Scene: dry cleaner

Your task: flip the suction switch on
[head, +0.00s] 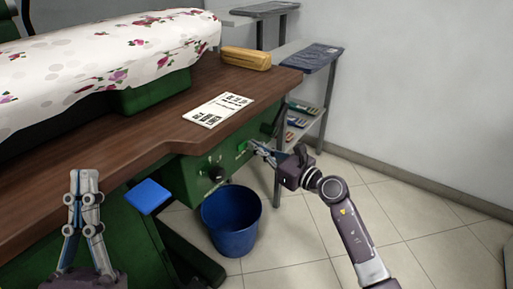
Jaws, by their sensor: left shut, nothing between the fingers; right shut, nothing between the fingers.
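A green control panel (190,178) is set under the front edge of the wooden table. It carries a round black knob (216,173). To the right of the knob a small bright green spot (242,147) shows, which may be the suction switch or its light; its position is too small to read. My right gripper (253,146) is shut and empty, with its fingertips at the panel just right of the green spot. I cannot tell whether they touch it. My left gripper (84,174) is shut and empty, upright in front of the table at the left.
A floral ironing board (110,50), a white printed card (218,110) and a yellow-brown block (246,59) are on the wooden table (150,118). A blue bucket (231,222) stands on the floor below the panel. A blue pad (147,196) is left of it. A shelf rack (327,85) stands behind.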

